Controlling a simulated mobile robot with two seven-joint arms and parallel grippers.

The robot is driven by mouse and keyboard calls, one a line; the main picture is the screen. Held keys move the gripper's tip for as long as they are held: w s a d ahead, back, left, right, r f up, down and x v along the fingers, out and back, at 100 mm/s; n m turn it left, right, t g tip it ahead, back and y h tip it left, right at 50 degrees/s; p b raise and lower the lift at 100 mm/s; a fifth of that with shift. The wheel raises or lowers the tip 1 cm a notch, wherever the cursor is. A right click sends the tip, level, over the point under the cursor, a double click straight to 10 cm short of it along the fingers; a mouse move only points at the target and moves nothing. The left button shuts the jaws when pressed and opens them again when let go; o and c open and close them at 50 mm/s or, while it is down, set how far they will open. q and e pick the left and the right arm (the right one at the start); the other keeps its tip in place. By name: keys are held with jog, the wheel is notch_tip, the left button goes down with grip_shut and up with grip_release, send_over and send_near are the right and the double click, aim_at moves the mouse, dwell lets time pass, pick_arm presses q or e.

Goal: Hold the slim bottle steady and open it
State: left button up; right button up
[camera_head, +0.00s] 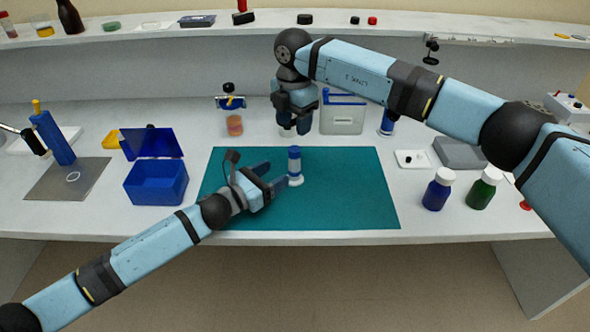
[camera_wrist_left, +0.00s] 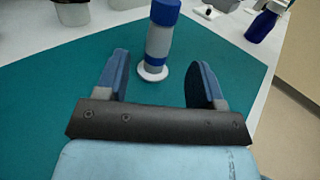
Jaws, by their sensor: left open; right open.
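The slim bottle (camera_head: 295,167) stands upright on the teal mat (camera_head: 350,195). It has a blue cap, a grey body with a blue band and a white round foot. My left gripper (camera_head: 275,177) is open, low over the mat, just left of the bottle. In the left wrist view the bottle (camera_wrist_left: 158,45) stands just ahead, between the lines of the two open fingers (camera_wrist_left: 158,78), with no visible contact. My right gripper (camera_head: 296,125) is open and points down behind the bottle, above the back of the bench. It holds nothing that I can see.
A blue open box (camera_head: 156,185) stands left of the mat. A blue bottle (camera_head: 437,190) and a green bottle (camera_head: 482,190) with white caps stand on the right. A clear container (camera_head: 342,118) stands behind the mat. The mat's right half is clear.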

aim_at(290, 170)
pick_arm(q)
notch_tip(290, 170, down, 2)
jog(key=shift+f, duration=0.1)
jog(key=x, duration=0.7)
jog(key=shift+w+d, duration=0.2)
jog(key=shift+d, duration=0.05)
grip_shut()
pick_arm(e)
jog(key=m, duration=0.4)
jog(key=shift+f, duration=0.1)
jog(key=shift+m, duration=0.3)
jog(key=shift+f, duration=3.95)
